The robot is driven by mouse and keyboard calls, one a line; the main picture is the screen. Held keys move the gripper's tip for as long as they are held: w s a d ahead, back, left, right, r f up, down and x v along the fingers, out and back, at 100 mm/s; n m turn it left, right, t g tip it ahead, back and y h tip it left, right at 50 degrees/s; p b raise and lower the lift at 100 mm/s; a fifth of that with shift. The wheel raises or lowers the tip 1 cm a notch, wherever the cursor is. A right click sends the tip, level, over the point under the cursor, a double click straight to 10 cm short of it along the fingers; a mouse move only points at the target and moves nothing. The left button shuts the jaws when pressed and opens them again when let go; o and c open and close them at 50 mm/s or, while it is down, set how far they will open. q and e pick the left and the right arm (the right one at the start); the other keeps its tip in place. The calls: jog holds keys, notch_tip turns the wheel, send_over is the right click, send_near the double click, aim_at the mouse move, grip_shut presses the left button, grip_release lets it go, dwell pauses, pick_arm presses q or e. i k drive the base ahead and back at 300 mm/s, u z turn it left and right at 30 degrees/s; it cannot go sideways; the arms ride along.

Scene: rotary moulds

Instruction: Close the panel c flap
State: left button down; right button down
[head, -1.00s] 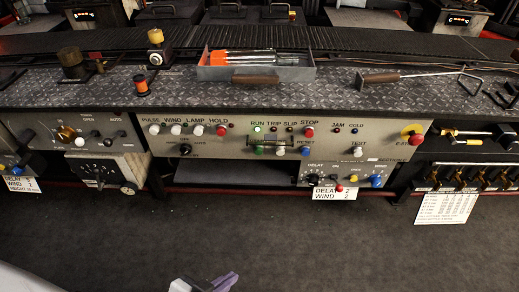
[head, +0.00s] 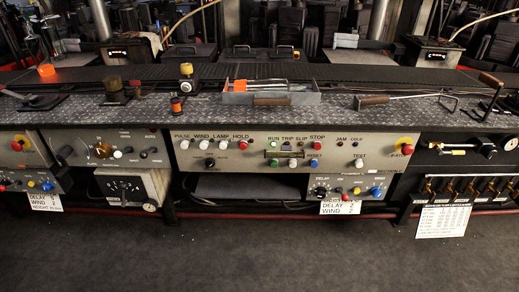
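A grey control panel (head: 262,152) with PULSE, WIND, LAMP, HOLD, RUN, TRIP, SLIP and STOP controls faces me in the middle of the bench front. Below its right part is a smaller panel with a DELAY knob (head: 321,192) and a white DELAY/WIND card (head: 346,208). A dark flat plate (head: 245,188) shows under the middle panel, left of the smaller one. No panel letter is readable, so I cannot tell which part is the panel c flap or how far it stands open. Neither gripper is in this view.
The bench top (head: 215,106) is patterned metal and carries a grey tool tray (head: 268,96), a long-handled tool (head: 405,98) and an orange-and-black spool (head: 176,105). A grey dial box (head: 130,187) hangs at the left, and brass valves (head: 455,187) at the right. The floor in front is clear.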

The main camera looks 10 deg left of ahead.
aim_at(287, 148)
jog(key=u, duration=0.4)
jog(key=i, duration=1.3)
jog(key=z, duration=2.4)
jog(key=k, duration=0.85)
jog(key=u, duration=0.15)
